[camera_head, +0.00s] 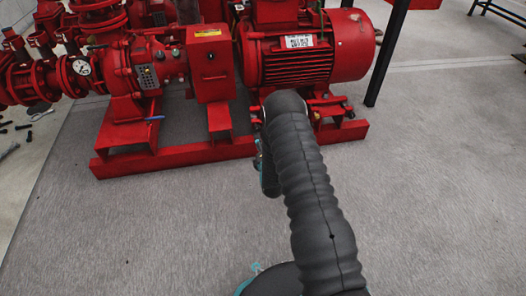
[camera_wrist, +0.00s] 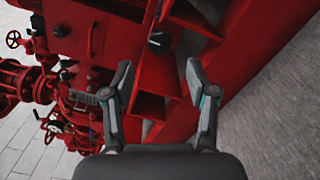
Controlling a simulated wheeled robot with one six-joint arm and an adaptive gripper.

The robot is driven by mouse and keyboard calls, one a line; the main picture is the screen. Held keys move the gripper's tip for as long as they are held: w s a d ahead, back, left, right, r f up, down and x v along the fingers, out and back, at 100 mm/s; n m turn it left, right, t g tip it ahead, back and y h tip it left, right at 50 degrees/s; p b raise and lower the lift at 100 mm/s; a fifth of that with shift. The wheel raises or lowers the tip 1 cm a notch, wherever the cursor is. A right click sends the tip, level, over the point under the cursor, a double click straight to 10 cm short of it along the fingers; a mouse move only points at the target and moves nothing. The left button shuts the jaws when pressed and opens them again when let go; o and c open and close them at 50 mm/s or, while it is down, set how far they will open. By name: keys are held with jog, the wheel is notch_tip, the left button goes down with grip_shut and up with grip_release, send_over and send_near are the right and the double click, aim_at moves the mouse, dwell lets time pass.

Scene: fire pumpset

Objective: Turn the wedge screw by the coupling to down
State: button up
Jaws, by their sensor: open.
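My gripper (camera_wrist: 159,66) is open and empty in the wrist view, its two grey fingers spread over red metalwork. A round black knob with a pale mark (camera_wrist: 159,40), which looks like the wedge screw, sits on the red frame beyond the fingertips, roughly centred between them. The fingers do not appear to touch it. The red box-shaped coupling guard (camera_head: 210,65) stands between pump and motor in the head view. In that view, my arm covers the area by the guard's lower right, and neither the screw nor the fingertips can be made out clearly.
The red motor (camera_head: 305,50) and the pump with its gauge (camera_head: 82,67) stand on a red base frame (camera_head: 175,157). Red frame members (camera_wrist: 150,105) lie close to the fingers. A dark post (camera_head: 388,50) rises behind the motor. The grey floor in front is clear.

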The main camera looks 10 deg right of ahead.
jog(key=shift+s, duration=2.65)
